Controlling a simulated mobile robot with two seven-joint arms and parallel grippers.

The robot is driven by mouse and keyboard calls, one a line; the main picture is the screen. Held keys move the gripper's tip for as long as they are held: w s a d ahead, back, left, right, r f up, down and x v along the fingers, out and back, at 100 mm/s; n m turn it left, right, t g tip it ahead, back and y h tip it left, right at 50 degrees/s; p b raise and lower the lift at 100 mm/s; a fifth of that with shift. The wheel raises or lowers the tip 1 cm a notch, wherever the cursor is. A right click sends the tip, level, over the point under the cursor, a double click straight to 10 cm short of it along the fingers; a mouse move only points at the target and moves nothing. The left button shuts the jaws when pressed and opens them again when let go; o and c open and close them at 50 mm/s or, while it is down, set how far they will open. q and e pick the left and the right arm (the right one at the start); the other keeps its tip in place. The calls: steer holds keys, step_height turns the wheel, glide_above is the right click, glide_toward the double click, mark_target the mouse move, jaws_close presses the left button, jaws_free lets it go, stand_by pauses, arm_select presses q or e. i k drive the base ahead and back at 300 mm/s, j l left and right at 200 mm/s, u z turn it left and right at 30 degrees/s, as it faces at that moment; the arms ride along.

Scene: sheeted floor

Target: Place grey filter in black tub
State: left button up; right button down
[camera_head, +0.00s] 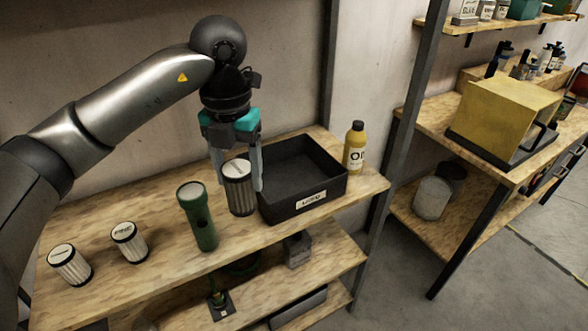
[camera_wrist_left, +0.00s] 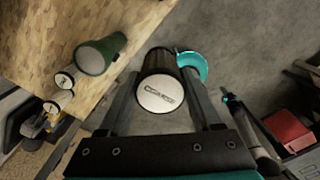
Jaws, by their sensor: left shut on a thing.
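The grey filter (camera_head: 239,196) is a dark ribbed cylinder with a pale, lettered end cap. My left gripper (camera_head: 237,185) is shut on it, one finger on each side, and holds it roughly upright. In the left wrist view the filter (camera_wrist_left: 157,88) is between the two fingers (camera_wrist_left: 160,98). The black tub (camera_head: 318,194) is an open rectangular bin with a white label on its front wall. It stands on the shelf top just right of the filter, and its visible inside looks empty. The filter is outside the tub, near its left wall; whether they touch is unclear.
A green flashlight (camera_head: 198,216) stands close left of the held filter. Two pale-ribbed filters (camera_head: 70,265) (camera_head: 129,243) stand farther left. A yellow bottle (camera_head: 354,148) stands behind the tub's right end. A shelf post (camera_head: 398,150) rises at the right.

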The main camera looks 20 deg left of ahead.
mark_target(290, 185)
steer(key=i, duration=0.85)
